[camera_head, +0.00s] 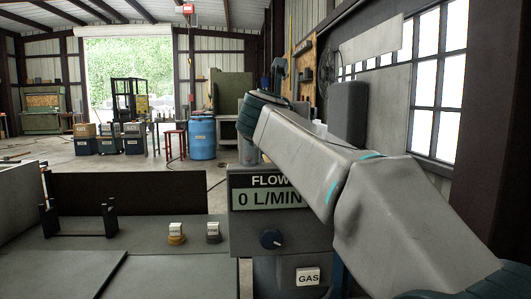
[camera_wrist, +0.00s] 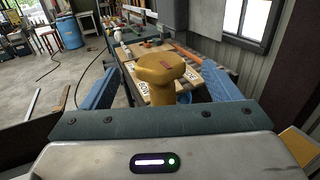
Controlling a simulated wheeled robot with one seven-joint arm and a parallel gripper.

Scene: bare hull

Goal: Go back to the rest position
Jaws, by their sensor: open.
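My arm (camera_head: 310,150) reaches from the lower right up to the middle of the head view; my gripper cannot be made out there. In the wrist view my gripper (camera_wrist: 158,90) is open, with its two blue fingers spread wide. A yellow piece with a broad rounded top (camera_wrist: 160,72) stands up between the fingers, with a gap on each side. I cannot tell what its lower end rests on. Behind it is a bench top with white-labelled blocks (camera_wrist: 190,75), partly hidden by the yellow piece.
A flow panel (camera_head: 268,198) reading 0 L/MIN, with a dark knob, stands below my arm. A blue barrel (camera_head: 202,138) stands farther back. Open floor lies at the left.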

